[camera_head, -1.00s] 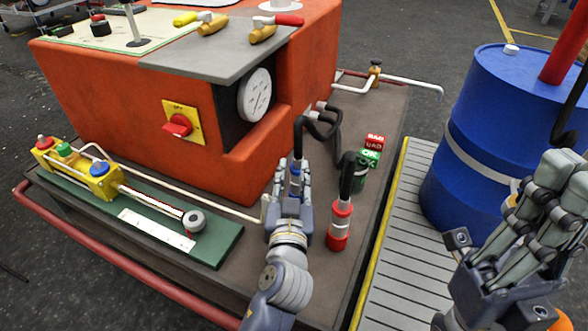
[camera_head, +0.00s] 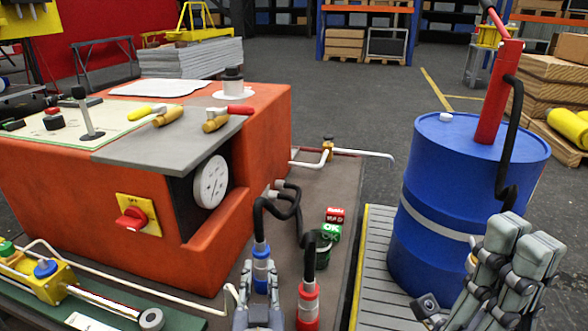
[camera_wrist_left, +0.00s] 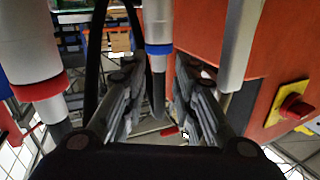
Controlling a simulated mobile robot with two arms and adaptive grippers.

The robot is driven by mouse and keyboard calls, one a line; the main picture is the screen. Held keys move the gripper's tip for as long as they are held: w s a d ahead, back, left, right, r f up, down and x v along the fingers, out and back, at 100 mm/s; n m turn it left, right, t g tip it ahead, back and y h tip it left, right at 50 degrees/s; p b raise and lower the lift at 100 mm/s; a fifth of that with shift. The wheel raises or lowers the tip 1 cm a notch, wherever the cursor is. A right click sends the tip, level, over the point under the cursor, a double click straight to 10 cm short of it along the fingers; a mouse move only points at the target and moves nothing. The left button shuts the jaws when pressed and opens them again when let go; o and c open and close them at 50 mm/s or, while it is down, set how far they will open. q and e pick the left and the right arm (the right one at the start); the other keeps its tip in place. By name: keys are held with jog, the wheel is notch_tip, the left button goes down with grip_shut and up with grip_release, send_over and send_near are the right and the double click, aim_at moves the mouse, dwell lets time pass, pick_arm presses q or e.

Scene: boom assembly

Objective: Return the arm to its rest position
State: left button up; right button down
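My left gripper (camera_head: 260,275) is at the bottom middle of the head view, beside the blue-and-silver hose end (camera_head: 261,262). Its fingers are apart, one on each side of the hose end in that view. In the left wrist view the fingers (camera_wrist_left: 158,95) are also apart, with a blue-ringed tube (camera_wrist_left: 158,48) showing in the gap; I see no grip on it. My right gripper (camera_head: 515,255) is raised at the lower right, in front of the blue drum (camera_head: 425,190). Its fingers point up; their gap is unclear. Most of my left arm is out of view.
The orange machine (camera_head: 60,185) with its dial (camera_head: 211,182) and red switch (camera_head: 132,219) stands left. A red hose end (camera_head: 308,302) stands right of my left gripper. A yellow hand pump (camera_head: 35,277) is lower left. Open floor (camera_head: 330,105) lies behind.

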aim_at(260, 242)
pick_arm(q)
jog(key=shift+n+y, duration=0.3)
jog(key=shift+n, duration=0.3)
jog(key=w, duration=0.2)
jog(key=w+r, duration=0.1)
jog(key=w, duration=0.2)
jog(key=w+a+r, duration=0.1)
jog(key=w, duration=0.2)
jog(key=shift+a+p, duration=0.1)
jog(key=shift+p, duration=0.25)
jog(key=shift+w, duration=0.15)
jog(key=shift+r, duration=0.1)
